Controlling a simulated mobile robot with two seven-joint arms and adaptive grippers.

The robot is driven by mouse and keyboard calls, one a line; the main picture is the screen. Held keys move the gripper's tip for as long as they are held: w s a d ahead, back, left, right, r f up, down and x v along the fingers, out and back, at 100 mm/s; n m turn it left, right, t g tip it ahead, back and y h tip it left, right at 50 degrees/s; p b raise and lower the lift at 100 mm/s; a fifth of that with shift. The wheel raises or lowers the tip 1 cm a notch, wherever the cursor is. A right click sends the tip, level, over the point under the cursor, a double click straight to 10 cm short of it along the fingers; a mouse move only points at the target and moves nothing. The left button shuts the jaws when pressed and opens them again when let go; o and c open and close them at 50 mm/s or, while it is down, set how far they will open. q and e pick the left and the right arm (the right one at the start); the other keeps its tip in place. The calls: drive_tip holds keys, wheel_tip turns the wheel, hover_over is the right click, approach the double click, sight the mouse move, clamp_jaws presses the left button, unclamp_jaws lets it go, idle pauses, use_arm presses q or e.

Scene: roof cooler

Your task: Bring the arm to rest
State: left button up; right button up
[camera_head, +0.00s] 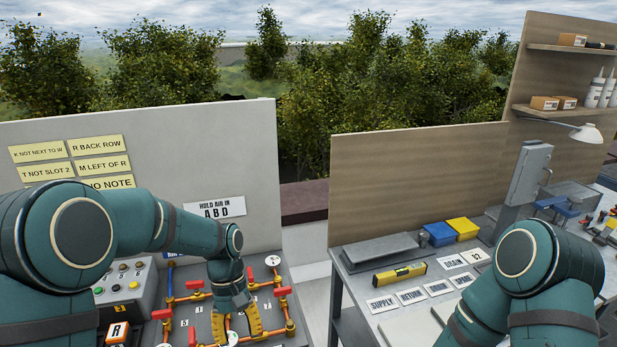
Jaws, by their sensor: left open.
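My left arm (165,222) comes in from the left and bends down over the grey valve panel (195,325). Its left gripper (240,325), with yellow fingers, is open and points down among the orange pipes and red handles. I cannot tell whether the fingers touch the panel. My right arm (535,265) is folded at the lower right, in front of the workbench; its gripper is out of view.
Red valve handles (273,261) stand up around the left gripper. A grey button box (125,285) is left of the panel. The workbench (355,262) on the right holds a yellow level (399,274), labels, and blue and yellow bins (463,228). A gap separates the two stations.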

use_arm(q)
drive_tip(key=s+d+f+t+b, duration=0.1)
drive_tip(key=s+f, duration=0.3)
drive_tip(key=f, duration=0.4)
drive_tip(key=s+d+f+m+t+h+b, duration=0.1)
drive_tip(key=s+d+f+t+b, duration=0.1)
drive_tip(key=f, duration=0.6)
drive_tip(key=s+d+f+m+t+h+b, duration=0.1)
drive_tip(key=s+f+t, duration=0.2)
drive_tip(key=s+f, duration=0.3)
drive_tip(key=shift+s+d+f+b, duration=0.15)
drive_tip(key=shift+s+f+b, duration=0.15)
drive_tip(key=shift+f, duration=0.95)
use_arm(e)
drive_tip(key=shift+s+a+f, duration=0.1)
drive_tip(key=shift+s+f, duration=0.05)
drive_tip(key=shift+f, duration=1.1)
drive_tip(key=shift+s+a+f, duration=0.1)
drive_tip(key=shift+s+f, duration=0.05)
drive_tip(key=shift+f, duration=1.05)
drive_tip(key=shift+s+d, duration=0.1)
